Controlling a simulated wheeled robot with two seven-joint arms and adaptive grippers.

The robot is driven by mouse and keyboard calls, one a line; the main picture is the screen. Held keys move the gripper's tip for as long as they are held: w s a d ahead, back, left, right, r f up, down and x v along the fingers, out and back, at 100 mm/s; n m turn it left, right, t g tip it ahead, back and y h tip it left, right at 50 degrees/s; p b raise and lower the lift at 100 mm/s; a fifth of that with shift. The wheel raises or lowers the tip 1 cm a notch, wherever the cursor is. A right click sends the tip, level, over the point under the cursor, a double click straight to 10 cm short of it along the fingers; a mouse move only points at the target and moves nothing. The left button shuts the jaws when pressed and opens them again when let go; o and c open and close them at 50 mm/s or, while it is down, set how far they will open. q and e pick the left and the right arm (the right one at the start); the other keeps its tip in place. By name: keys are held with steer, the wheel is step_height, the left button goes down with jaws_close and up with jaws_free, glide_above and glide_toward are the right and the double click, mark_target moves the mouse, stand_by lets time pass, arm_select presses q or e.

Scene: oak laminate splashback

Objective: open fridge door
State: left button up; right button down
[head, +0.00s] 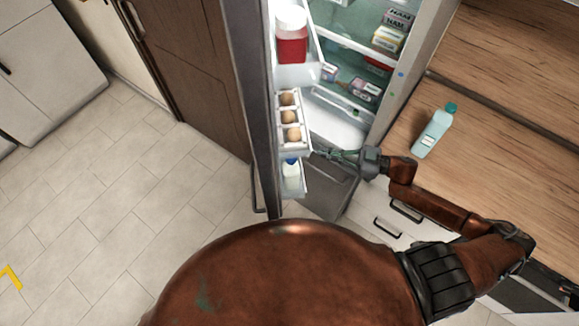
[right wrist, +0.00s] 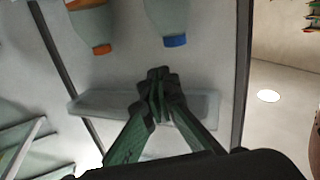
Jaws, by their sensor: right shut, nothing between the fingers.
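The fridge door (head: 258,95) stands open in the head view, seen nearly edge-on, with its shelved inner side facing right. Its handle (head: 257,190) is on the outer side, low down. The fridge interior (head: 350,60) is exposed to the right of the door. My right gripper (head: 325,152) is shut and empty, between the door's inner side and the fridge body, beside the egg shelf. In the right wrist view its closed fingers (right wrist: 159,85) point at the door's inner panel (right wrist: 205,75), in front of a door shelf (right wrist: 90,103). Contact cannot be told. My left gripper is out of view.
The door shelves hold a red jar (head: 291,45), eggs (head: 290,117) and a white bottle (head: 290,170). Boxes (head: 390,35) stand inside the fridge. Tiled floor (head: 130,190) left of the door is clear.

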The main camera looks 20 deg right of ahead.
steer(key=s+r+n+g+y, duration=0.2)
steer(key=s+r+n+g, duration=0.1)
steer(key=s+r+g, duration=0.3)
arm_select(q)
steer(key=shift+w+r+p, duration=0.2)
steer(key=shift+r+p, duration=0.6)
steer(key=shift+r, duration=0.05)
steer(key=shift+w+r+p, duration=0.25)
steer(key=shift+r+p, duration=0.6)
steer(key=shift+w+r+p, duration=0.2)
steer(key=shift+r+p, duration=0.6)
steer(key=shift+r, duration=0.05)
arm_select(e)
steer(key=a, duration=1.4)
steer(key=shift+w+f, duration=0.25)
steer(key=shift+w, duration=0.2)
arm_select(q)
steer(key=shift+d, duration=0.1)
